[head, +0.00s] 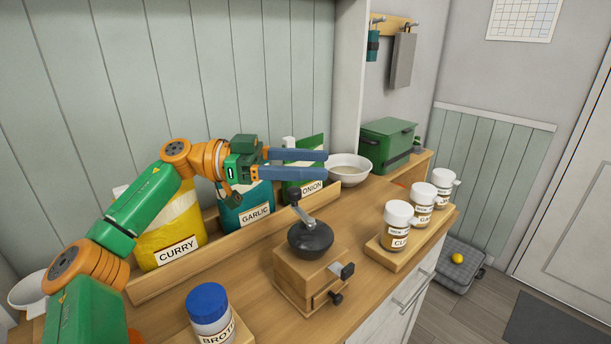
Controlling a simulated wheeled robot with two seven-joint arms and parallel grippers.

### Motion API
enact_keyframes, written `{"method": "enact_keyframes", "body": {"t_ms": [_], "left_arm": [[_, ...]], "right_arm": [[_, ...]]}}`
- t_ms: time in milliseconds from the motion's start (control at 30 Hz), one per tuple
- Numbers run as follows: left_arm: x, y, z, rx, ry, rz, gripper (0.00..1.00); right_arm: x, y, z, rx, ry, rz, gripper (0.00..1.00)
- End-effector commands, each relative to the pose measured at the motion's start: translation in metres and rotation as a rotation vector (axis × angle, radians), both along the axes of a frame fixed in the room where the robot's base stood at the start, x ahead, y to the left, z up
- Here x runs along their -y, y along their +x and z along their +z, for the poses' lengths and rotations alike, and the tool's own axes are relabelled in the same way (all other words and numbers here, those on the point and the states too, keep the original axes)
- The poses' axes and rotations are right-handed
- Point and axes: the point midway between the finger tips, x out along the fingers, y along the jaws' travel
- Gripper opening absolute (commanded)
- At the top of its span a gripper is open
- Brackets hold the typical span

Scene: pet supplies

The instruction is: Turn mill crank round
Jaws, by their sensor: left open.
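The mill (310,273) stands on the wooden counter, with a wooden body, a dark dome and a small drawer knob low on its front. Its crank (303,211) rises from the dome as a grey arm, leaning up and left to a dark knob (294,195). My left gripper (326,164) is open and empty, its two long blue-grey fingers pointing right, above and behind the crank. It appears apart from the crank. My right gripper is not in view.
Behind the mill, a wooden rack (234,240) holds the curry (168,225), garlic (247,205) and onion (308,181) packs. A blue-lidded broth jar (209,312) stands front left. White-lidded jars (398,222) stand at right. A bowl (347,170) and green box (388,142) are behind.

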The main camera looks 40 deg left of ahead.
Motion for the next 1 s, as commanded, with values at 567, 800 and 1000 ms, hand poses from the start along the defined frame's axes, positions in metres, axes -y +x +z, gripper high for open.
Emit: {"method": "enact_keyframes", "body": {"t_ms": [567,800,1000], "left_arm": [[0.045,-0.069,0.033,-0.003,0.002,-0.002,0.66],[0.048,-0.076,0.029,0.152,0.191,-0.014,0.28],[0.015,-0.100,-0.006,0.960,1.312,-0.272,0.00]], "right_arm": [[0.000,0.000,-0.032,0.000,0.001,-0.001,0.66],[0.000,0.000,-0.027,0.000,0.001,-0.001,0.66],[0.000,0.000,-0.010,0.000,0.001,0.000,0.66]]}}
